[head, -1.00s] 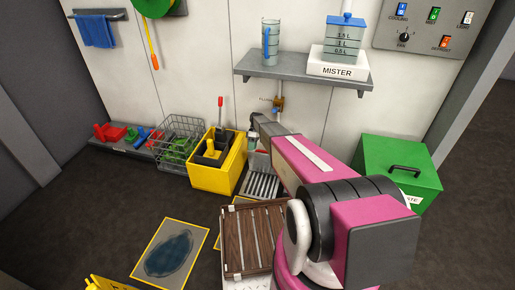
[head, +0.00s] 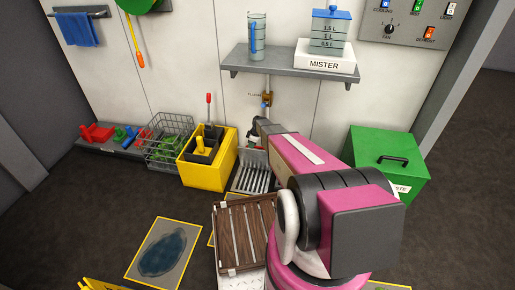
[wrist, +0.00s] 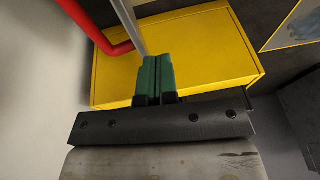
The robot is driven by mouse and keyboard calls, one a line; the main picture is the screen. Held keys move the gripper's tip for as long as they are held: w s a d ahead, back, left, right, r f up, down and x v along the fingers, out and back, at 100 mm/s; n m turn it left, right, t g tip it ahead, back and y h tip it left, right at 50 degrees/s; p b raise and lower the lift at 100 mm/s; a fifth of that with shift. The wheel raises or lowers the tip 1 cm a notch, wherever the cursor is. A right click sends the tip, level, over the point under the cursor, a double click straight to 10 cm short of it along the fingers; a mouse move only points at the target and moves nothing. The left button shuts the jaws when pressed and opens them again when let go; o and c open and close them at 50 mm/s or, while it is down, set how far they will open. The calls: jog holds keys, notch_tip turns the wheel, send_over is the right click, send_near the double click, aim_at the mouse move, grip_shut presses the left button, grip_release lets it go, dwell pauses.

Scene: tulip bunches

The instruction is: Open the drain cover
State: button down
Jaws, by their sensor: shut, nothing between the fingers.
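A grey slotted metal grate (head: 253,172), which looks like the drain cover, lies on the floor by the wall, right of the yellow box (head: 205,174). My arm partly covers it. My gripper (wrist: 155,75) is shut and empty, with its green fingertips together in the wrist view. In the head view the arm's end is by the wall, above the grate's far end, and the fingertips are hard to make out. In the wrist view a yellow surface (wrist: 205,60), probably the yellow box, lies beyond the fingertips. The grate cannot be made out there.
A red bar (wrist: 90,25) and a grey rod run near the fingers in the wrist view. A slatted wooden crate (head: 244,235) stands in front of the grate. A green bin (head: 375,165) is at the right. A shelf (head: 290,65) overhangs the wall. Dark floor is open at left.

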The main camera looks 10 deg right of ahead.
jog(key=s+d+r+t+h, duration=0.1)
jog(key=s+d+r+t, duration=0.1)
jog(key=d+t, duration=0.35)
jog(key=d+x, duration=0.1)
jog(key=x, duration=0.8)
jog(key=shift+w+f, duration=0.2)
jog(key=shift+w, duration=0.25)
jog(key=shift+d, duration=0.1)
jog(key=w, duration=0.1)
jog(key=w+d, duration=0.1)
jog(key=w, duration=0.1)
jog(key=shift+w+d, duration=0.3)
jog(key=shift+w, duration=0.1)
